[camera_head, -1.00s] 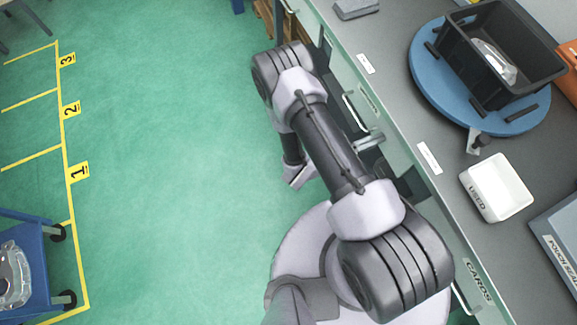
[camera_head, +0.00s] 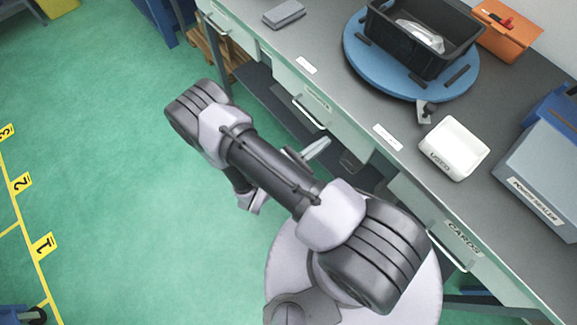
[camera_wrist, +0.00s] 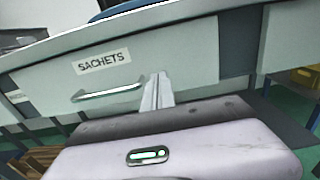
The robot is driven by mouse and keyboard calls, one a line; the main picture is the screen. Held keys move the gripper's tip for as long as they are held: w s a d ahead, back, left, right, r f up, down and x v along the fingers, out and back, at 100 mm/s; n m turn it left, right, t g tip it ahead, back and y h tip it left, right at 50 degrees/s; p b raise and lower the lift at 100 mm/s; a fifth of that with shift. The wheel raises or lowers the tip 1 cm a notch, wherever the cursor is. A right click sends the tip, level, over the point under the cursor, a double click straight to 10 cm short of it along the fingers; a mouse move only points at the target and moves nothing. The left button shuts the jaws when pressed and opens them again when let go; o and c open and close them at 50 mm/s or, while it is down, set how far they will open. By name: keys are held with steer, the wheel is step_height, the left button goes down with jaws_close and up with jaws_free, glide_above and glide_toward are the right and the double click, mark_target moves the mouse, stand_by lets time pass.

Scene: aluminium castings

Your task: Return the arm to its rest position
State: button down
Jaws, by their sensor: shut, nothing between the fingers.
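My arm (camera_head: 265,165) is folded over my base in the head view, its elbow to the upper left and its shoulder to the lower right. My gripper (camera_wrist: 157,88) shows in the wrist view with its fingers together and nothing between them. It points towards a drawer front labelled SACHETS (camera_wrist: 110,75), seen behind the fingers with its handle just left of them. In the head view the gripper is mostly hidden behind the arm, with a pale part showing beside the bench's drawers.
The grey bench (camera_head: 335,60) runs along the right. On it are a blue turntable (camera_head: 362,72) with a black crate (camera_head: 425,65) holding a clear part, a white USED tray (camera_head: 453,150), a grey pouch sealer (camera_head: 540,185) and an orange case (camera_head: 505,35).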

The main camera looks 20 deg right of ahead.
steer(key=p+v, duration=0.2)
steer(key=v, duration=0.7)
steer(key=s+a+r+m+y, duration=0.1)
steer(key=r+m+y, duration=0.5)
steer(key=r, duration=0.6)
steer(key=s+a+r+m+y, duration=0.2)
steer(key=r+m+y, duration=0.4)
steer(key=r+m, duration=0.5)
steer(key=s+a+r+m+y, duration=0.2)
steer(key=r+m+y, duration=0.5)
steer(key=r, duration=0.6)
steer(key=shift+s+r+m, duration=0.35)
steer(key=shift+s+m, duration=0.4)
steer(key=shift+m, duration=0.35)
steer(key=shift+a, duration=0.1)
